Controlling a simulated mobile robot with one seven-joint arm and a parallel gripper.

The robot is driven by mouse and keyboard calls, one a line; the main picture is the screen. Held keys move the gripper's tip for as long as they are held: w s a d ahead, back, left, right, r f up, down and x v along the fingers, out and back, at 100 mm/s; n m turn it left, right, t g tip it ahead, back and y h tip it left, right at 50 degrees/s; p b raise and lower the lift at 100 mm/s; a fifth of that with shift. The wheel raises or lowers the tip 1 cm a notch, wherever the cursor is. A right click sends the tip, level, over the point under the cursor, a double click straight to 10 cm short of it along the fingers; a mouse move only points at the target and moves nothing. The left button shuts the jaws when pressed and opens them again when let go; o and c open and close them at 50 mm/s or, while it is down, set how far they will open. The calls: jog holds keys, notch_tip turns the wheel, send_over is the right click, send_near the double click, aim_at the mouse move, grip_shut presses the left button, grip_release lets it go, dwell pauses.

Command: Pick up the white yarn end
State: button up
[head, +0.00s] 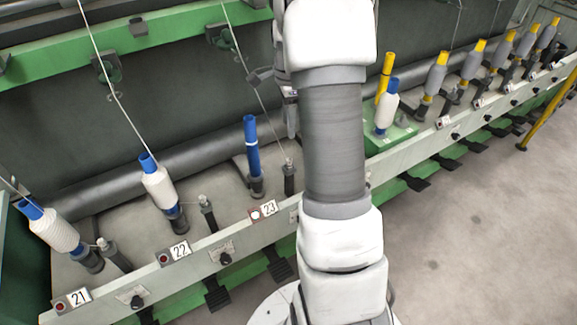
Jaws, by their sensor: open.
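A thin white yarn (240,48) runs down from the top edge, past a dark guide, towards a small dark post (290,180) by the plate marked 23. Its lower end appears to be at the top of that post, too small to make out. A bare blue tube (252,150) with no white yarn package stands left of the post. My gripper (262,77) shows only in part, as a dark piece left of my arm and close to the yarn. The rest of it is hidden behind my arm. It is open, and I see no yarn held.
White yarn packages on blue tubes stand at 22 (158,186) and 21 (54,229), with yarn running up from them. A white package (386,108) and a yellow tube (386,75) stand on a green box. Grey packages line the right. Bare floor (470,220) lies at right.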

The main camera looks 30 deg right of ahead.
notch_tip(320, 180, down, 7)
jog(key=shift+f+b, duration=0.1)
jog(key=shift+b, duration=0.5)
jog(key=shift+s+a+f+b, duration=0.15)
jog(key=shift+f+b, duration=0.25)
jog(key=shift+f, duration=0.95)
jog(key=shift+s+a+f+b, duration=0.1)
jog(key=shift+s+f+b, duration=0.2)
jog(key=shift+f, duration=1)
jog(key=shift+w, duration=0.1)
grip_shut()
